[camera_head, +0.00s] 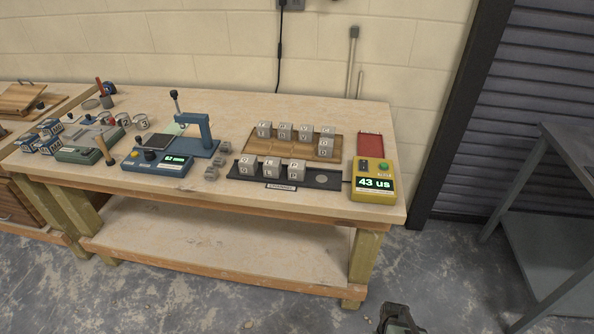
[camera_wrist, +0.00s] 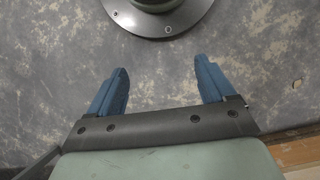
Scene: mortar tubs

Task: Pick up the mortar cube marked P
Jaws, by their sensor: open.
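Several grey mortar cubes with letters on their faces stand on the workbench. A back row, including a cube at its left end (camera_head: 264,129), stands on a wooden tray (camera_head: 280,146). One more cube (camera_head: 326,148) stands at the tray's right front. Three cubes, including a left one (camera_head: 247,166), stand on a dark strip (camera_head: 335,184) in front. The letters are too small for me to tell which cube is P. My gripper (camera_wrist: 161,66) is open and empty in the wrist view, over bare concrete floor, away from the cubes.
A yellow meter (camera_head: 374,184) reading "43 us" stands right of the strip, with a red pad (camera_head: 370,145) behind it. A blue press (camera_head: 200,138) and a blue display unit (camera_head: 157,163) stand to the left. Small grey pieces (camera_head: 212,173) lie between.

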